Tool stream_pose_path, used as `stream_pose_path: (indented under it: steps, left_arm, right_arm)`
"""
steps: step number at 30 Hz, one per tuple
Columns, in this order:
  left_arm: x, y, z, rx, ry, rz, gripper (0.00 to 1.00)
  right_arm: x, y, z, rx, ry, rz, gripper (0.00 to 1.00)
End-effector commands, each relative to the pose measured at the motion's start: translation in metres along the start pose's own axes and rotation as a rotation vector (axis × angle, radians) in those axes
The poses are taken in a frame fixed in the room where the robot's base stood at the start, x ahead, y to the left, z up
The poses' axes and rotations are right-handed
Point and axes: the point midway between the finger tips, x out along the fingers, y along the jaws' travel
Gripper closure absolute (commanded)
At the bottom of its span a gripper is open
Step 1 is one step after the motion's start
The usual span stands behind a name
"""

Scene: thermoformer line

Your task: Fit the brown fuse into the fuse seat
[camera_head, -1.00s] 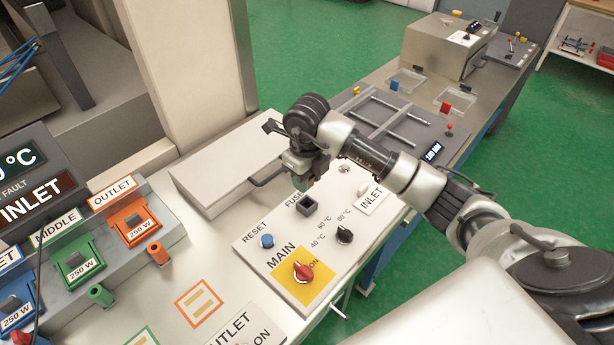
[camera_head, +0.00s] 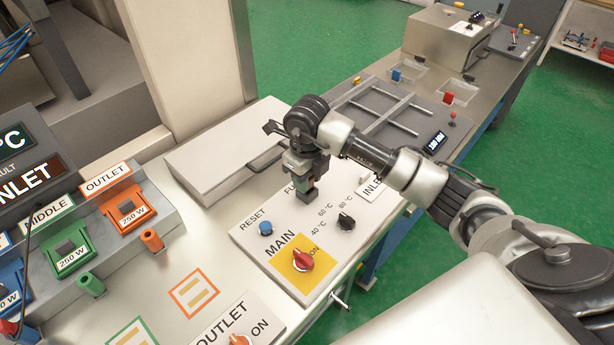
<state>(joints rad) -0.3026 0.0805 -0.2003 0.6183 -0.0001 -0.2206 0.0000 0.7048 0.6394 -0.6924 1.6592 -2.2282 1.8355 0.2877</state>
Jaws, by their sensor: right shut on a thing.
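My right gripper (camera_head: 304,178) points down over the control panel, straight above the dark square fuse seat (camera_head: 307,196). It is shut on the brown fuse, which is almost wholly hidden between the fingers. The fingertips are at or just above the top of the seat. I cannot tell whether the fuse is inside the seat or only over it. The gripper covers part of the FUSE label. My left gripper is not in view.
The white panel (camera_head: 268,238) carries a blue reset button (camera_head: 265,228), a black temperature knob (camera_head: 346,221) and a red main switch (camera_head: 303,260) close by. A grey-white lid with a handle (camera_head: 222,150) lies behind. Coloured heater modules (camera_head: 128,210) stand at left.

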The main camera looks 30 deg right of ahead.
Motion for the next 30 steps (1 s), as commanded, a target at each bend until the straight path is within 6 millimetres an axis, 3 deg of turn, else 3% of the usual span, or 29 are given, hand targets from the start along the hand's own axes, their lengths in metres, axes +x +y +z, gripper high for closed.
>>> stream_pose_path:
  steps: [30]
  left_arm:
    - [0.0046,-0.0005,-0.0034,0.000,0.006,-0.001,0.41]
  right_arm:
    - [-0.0002,0.0000,0.0000,0.000,-0.001,0.000,0.91]
